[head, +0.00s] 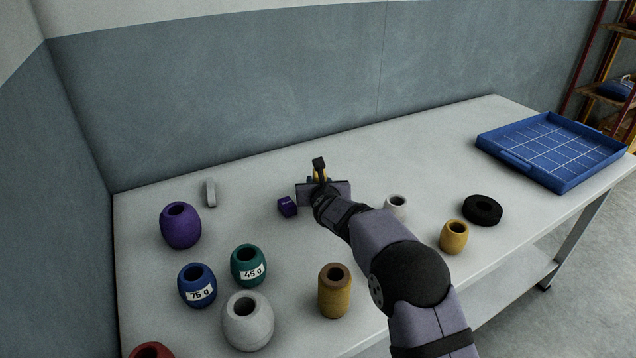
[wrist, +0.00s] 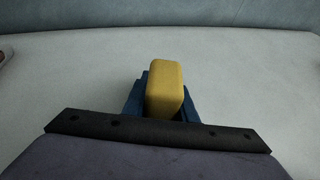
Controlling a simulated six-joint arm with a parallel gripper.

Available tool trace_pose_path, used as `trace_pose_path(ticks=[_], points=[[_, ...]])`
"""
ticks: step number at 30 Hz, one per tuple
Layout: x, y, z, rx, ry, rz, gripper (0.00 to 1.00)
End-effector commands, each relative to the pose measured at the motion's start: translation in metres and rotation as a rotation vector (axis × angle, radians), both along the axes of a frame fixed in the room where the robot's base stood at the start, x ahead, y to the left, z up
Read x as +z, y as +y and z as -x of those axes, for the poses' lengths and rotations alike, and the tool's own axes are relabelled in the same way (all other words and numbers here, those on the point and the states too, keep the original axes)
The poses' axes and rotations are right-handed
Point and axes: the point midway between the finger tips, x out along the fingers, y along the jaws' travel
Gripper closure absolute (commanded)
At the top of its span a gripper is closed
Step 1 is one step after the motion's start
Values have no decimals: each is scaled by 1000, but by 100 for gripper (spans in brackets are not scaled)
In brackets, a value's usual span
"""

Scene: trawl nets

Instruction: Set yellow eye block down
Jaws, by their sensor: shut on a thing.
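The yellow eye block (wrist: 164,88) shows in the wrist view as an upright yellow piece with rounded edges, between the dark blue jaws of my gripper (wrist: 160,105). In the head view my gripper (head: 319,178) is over the back middle of the table, shut on the block. Only a small yellow patch of the block (head: 318,173) shows there, mostly hidden by the gripper. I cannot tell whether the block touches the table.
A small purple block (head: 288,206) lies just left of the gripper. A purple float (head: 181,225) and a grey piece (head: 210,194) stand further left. Several floats stand in front. A black ring (head: 482,210) and a blue tray (head: 487,143) are at right. The table behind is clear.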

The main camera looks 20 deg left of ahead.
Motion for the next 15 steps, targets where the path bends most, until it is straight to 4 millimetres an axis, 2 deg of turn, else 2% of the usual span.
trace_pose_path(ticks=[2,3,4,15], points=[[-2,0,0,0,-2,-1,100],[-1,0,0,0,0,0,66],[-1,0,0,0,0,0,58],[0,0,0,0,0,0,56]])
